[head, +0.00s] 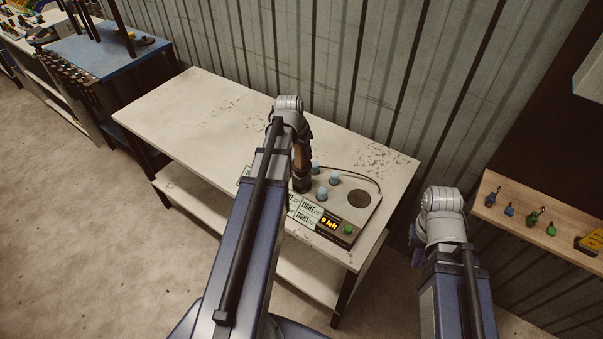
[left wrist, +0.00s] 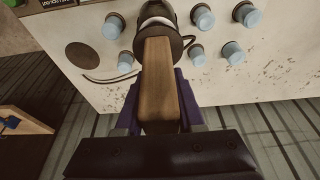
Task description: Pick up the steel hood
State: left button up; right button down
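The white table (head: 200,120) is bare to the left. A wooden shelf (head: 520,225) with small green and blue items is at the right. A corrugated wall stands behind.

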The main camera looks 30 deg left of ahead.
pick_arm(q)
grip_shut()
dwell(0.9)
